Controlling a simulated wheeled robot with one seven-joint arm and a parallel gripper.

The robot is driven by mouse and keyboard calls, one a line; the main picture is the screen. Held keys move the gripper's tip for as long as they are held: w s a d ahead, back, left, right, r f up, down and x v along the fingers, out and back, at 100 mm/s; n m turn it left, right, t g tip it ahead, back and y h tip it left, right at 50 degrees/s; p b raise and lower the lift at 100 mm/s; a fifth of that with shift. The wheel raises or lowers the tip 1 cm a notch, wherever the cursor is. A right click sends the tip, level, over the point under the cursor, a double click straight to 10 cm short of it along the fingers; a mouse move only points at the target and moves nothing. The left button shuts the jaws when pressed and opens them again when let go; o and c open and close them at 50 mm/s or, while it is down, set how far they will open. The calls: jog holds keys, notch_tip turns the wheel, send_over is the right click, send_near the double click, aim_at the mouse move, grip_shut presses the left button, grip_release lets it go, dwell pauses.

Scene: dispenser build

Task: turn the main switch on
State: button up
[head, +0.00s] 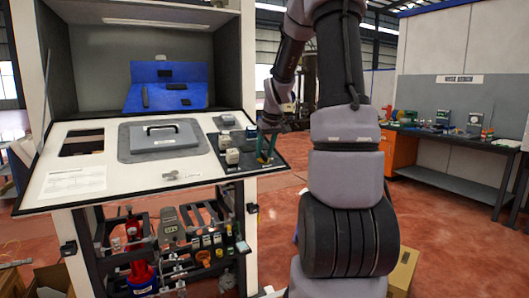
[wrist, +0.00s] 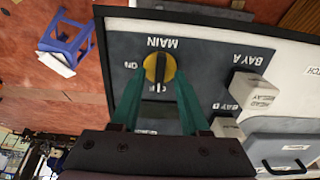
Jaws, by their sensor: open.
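The main switch (wrist: 159,68) is a yellow disc with a black bar knob on a dark grey panel (wrist: 205,62), under the upside-down word MAIN in the wrist view. The ON mark lies to the left of the disc, and a partly covered OFF mark lies just below it. The knob bar stands vertical in the picture, in line with the OFF mark. My gripper (wrist: 156,88) is open, its teal fingers on either side of the OFF mark, just short of the knob. In the head view my gripper (head: 266,157) is over the panel's right end, hiding the switch.
Pale relay blocks (wrist: 253,91) stand on the panel beside the BAY A and BAY B labels. A grey lid with a black handle (head: 163,136) lies on the white worktop (head: 80,180). A blue stool (wrist: 66,38) stands on the red floor beyond the panel's edge.

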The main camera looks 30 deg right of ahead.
jog(key=shift+f, duration=0.1)
grip_shut()
dwell(0.3)
jog(key=m, duration=0.4)
jog(key=shift+d+m, duration=0.1)
jog(key=shift+m, duration=0.3)
jog(key=m, duration=0.4)
jog(key=shift+m, duration=0.3)
jog(key=m, duration=0.4)
jog(key=shift+d+m, duration=0.1)
jog(key=shift+m, duration=2.1)
